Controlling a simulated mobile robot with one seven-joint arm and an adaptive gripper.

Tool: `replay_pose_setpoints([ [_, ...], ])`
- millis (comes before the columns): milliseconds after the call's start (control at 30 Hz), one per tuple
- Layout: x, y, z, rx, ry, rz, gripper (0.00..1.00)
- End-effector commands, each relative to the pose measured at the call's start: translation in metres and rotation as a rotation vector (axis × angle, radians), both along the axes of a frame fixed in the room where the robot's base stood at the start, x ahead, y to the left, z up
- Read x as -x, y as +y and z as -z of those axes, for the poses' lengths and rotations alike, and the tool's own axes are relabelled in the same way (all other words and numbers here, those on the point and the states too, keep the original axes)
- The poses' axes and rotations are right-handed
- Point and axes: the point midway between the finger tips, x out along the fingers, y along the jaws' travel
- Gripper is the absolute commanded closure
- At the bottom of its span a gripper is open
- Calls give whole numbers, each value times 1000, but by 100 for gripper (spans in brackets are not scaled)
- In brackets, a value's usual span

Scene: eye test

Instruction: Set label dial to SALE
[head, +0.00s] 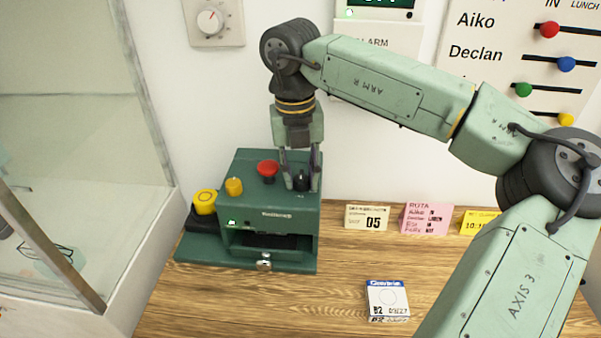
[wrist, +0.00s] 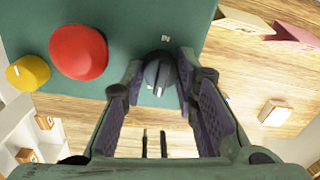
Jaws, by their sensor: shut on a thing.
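The label dial is a small black knob (head: 302,183) on the top right of a green machine (head: 247,168). In the wrist view the knob (wrist: 158,76) shows a pale pointer line on its face. My gripper (head: 300,180) comes down from above and is shut on the knob, with one finger on each side in the wrist view (wrist: 159,80). A small pale marking shows beside the knob in the wrist view, too small to read. The word SALE is not legible in either view, so I cannot tell which setting the pointer is on.
A red button (head: 268,170) and a yellow knob (head: 234,187) stand left of the dial. A black box with a yellow button (head: 204,199) is farther left. Cards (head: 367,217) stand at the right; a small white-and-blue box (head: 388,298) lies in front. A glass case (head: 80,90) is left.

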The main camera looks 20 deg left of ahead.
Motion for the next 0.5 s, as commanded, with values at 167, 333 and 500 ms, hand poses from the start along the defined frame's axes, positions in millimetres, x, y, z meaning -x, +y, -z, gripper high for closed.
replay_pose_setpoints([
  [167, 0, 0, 1, 0, -1, -43, 100],
  [333, 0, 0, 1, -1, -1, -139, 100],
  [500, 0, 0, 2, 0, 0, -282, 100],
])
